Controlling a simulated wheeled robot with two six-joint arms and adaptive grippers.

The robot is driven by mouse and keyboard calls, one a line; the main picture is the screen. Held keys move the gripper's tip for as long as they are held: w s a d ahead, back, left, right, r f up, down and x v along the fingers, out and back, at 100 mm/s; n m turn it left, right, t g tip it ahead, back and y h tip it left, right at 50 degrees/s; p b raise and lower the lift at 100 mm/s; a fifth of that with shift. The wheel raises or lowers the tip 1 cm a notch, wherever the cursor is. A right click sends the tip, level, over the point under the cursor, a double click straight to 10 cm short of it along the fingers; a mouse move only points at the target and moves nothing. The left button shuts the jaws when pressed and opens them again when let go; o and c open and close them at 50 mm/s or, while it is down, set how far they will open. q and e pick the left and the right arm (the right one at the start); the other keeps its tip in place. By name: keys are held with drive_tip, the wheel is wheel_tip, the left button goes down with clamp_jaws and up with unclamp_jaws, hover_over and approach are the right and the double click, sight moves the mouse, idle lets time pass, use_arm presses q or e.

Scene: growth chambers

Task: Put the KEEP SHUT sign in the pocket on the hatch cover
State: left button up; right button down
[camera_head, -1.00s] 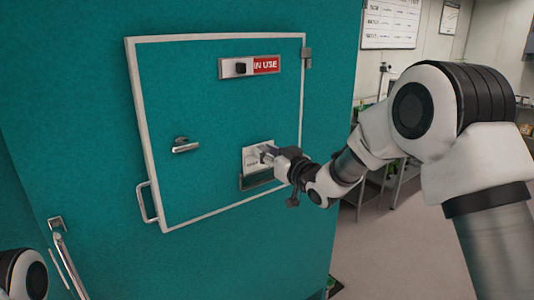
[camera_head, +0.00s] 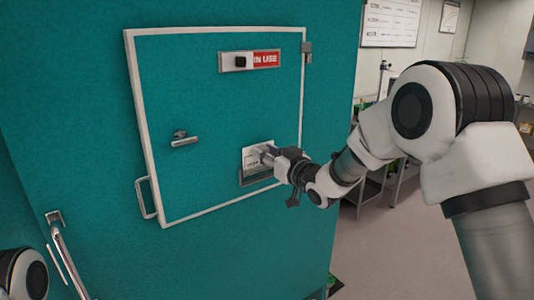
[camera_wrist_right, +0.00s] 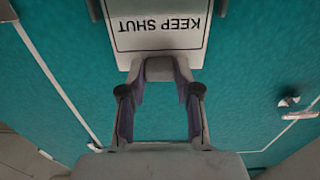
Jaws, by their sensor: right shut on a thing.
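The white KEEP SHUT sign (camera_head: 251,157) is upright against the lower right of the teal hatch cover (camera_head: 215,110). Its lettering appears upside down in the right wrist view (camera_wrist_right: 158,27). My right gripper (camera_head: 268,154) is shut on the sign, reaching in from the right; its fingers also show in the wrist view (camera_wrist_right: 160,72). The grey pocket (camera_head: 256,179) is on the cover at the sign's lower edge. The sign's bottom edge meets or overlaps the pocket; I cannot tell how deep it sits. My left gripper is out of view.
An IN USE slider plate (camera_head: 250,62) is at the cover's top. A latch handle (camera_head: 184,142) is at its left, and a pull handle (camera_head: 146,198) stands at the left edge. A hinge (camera_head: 307,52) is at upper right. Shelving and open floor lie right.

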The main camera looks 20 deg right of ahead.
drive_tip(key=shift+f, duration=0.4)
drive_tip(key=shift+f+b, duration=0.1)
drive_tip(key=shift+b, duration=0.25)
drive_tip(key=shift+f, duration=0.25)
drive_tip(key=c, duration=0.7)
unclamp_jaws()
drive_tip(key=shift+c, duration=0.2)
